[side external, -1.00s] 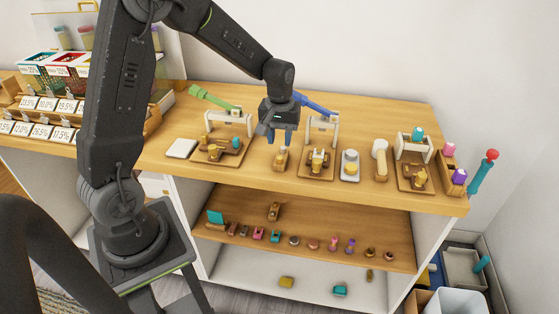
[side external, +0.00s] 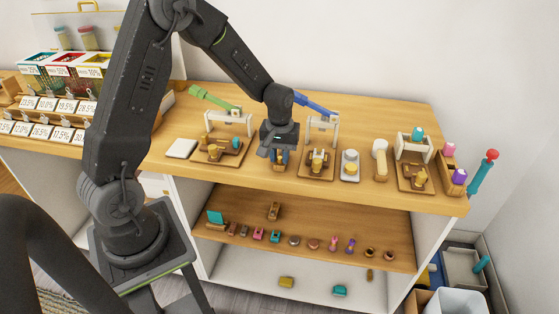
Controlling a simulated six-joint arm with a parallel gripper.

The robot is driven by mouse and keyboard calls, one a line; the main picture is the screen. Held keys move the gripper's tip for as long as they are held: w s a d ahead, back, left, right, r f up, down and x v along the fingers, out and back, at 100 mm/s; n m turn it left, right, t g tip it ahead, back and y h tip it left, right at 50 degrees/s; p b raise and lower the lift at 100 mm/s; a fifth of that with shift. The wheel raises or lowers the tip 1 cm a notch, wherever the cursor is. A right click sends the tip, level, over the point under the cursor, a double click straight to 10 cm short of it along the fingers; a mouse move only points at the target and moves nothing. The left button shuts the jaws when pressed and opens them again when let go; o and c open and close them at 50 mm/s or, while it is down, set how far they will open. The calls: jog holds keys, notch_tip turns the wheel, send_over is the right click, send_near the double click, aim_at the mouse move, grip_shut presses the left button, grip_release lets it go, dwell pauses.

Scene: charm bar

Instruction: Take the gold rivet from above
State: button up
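My gripper (side external: 279,156) points down over a small wooden stand (side external: 280,167) near the front edge of the counter, between two press stations. The gold rivet is hard to make out; the gripper covers the top of the stand, where a small gold piece showed a second ago. I cannot tell whether the fingers are apart or closed on it.
A green-handled press (side external: 229,120) stands to the left and a blue-handled press (side external: 321,126) close to the right. A white pad (side external: 181,148) lies at far left. Further right are a white-topped holder (side external: 349,165), a wooden stamp (side external: 380,160) and a third press (side external: 413,146).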

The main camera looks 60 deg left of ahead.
aim_at(280, 158)
grip_shut()
jog(key=shift+r, duration=3)
